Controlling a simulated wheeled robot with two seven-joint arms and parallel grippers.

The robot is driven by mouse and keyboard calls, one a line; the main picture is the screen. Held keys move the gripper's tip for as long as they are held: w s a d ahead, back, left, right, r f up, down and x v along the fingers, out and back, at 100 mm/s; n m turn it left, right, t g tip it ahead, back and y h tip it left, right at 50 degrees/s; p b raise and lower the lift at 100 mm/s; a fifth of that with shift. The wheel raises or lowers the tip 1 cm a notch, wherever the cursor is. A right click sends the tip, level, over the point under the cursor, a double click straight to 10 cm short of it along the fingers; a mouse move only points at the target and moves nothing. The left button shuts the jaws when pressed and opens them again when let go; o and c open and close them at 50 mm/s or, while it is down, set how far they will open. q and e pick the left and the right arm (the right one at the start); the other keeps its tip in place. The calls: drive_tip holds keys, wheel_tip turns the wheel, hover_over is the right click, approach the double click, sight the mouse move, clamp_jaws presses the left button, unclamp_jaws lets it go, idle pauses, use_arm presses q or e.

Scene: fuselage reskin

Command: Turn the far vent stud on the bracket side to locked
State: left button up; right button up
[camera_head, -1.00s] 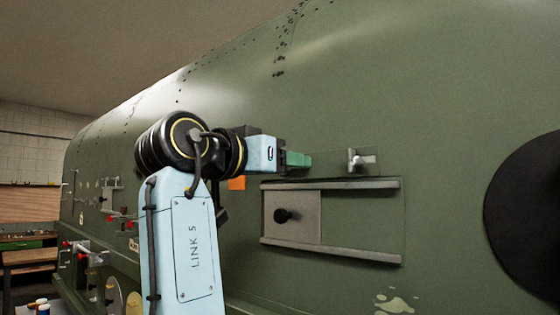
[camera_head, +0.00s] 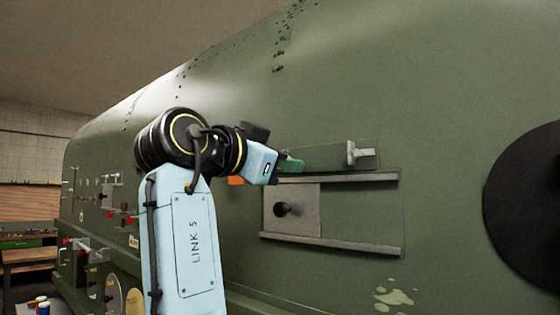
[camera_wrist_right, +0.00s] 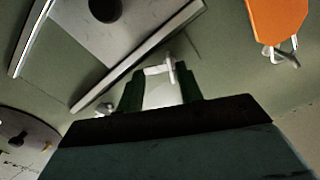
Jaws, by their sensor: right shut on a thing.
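My right gripper (camera_head: 290,165) reaches the green fuselage side, its green fingers at the left end of a narrow green strip panel (camera_head: 325,157) above the railed frame. In the right wrist view the gripper (camera_wrist_right: 161,88) is shut on a pale metal stud (camera_wrist_right: 160,71) with a small crossbar, seen between the fingertips. The head view hides this stud behind the gripper. Another metal stud (camera_head: 356,153) with a crossbar stands at the strip's right end, apart from the gripper. Whether the held stud is locked I cannot tell. My left gripper is not in view.
Below the strip are two grey rails (camera_head: 335,247) and a plate with a black knob (camera_head: 284,209). An orange tag (camera_head: 236,181) hangs beside the gripper. A large black disc (camera_head: 530,210) is at right. Several fittings with red parts and a bench (camera_head: 28,256) are at left.

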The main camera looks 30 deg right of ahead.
drive_tip(key=shift+m, duration=0.3)
drive_tip(key=o, duration=1)
drive_tip(key=shift+a, duration=0.1)
drive_tip(key=b+v, duration=0.3)
drive_tip(key=v, duration=1)
drive_tip(key=shift+s+a, duration=0.1)
drive_tip(key=shift+s, duration=0.05)
drive_tip(key=shift+c, duration=0.5)
